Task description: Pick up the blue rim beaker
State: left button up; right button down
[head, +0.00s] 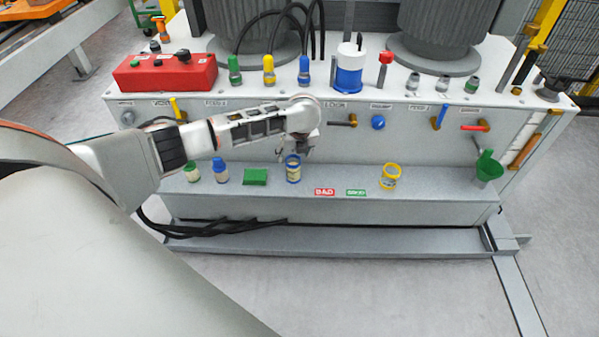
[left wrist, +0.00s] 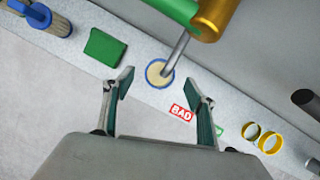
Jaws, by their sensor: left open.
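The blue rim beaker (head: 293,169) stands upright on the grey ledge, a small clear cup with a blue rim and pale contents. In the left wrist view the beaker (left wrist: 157,77) shows from above as a blue ring around a cream disc, just beyond the fingertips. My left gripper (head: 303,152) is above it, pointing down, partly hidden by its own wrist. In the left wrist view the gripper (left wrist: 159,85) is open, its two fingers wide apart with nothing between them. My right gripper is not in view.
A grey rod with a gold and green end (left wrist: 215,15) overlaps the beaker's far side in the wrist view. A green block (head: 255,177) and blue-capped bottle (head: 221,172) stand left. The BAD label (head: 325,192) and yellow rim beaker (head: 390,178) are right.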

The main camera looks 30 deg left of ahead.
aim_at(293, 162)
pick_arm(q)
jog(key=shift+x, duration=1)
notch_tip(293, 162, down, 4)
jog(key=shift+a+r+b, duration=0.15)
jog(key=shift+b, duration=1)
jog(key=shift+w+a+f, duration=0.25)
jog(key=shift+w+f, duration=0.05)
jog(key=shift+f, duration=0.25)
jog(key=shift+r, duration=0.35)
jog(key=c, duration=1.1)
jog(key=shift+c, duration=1)
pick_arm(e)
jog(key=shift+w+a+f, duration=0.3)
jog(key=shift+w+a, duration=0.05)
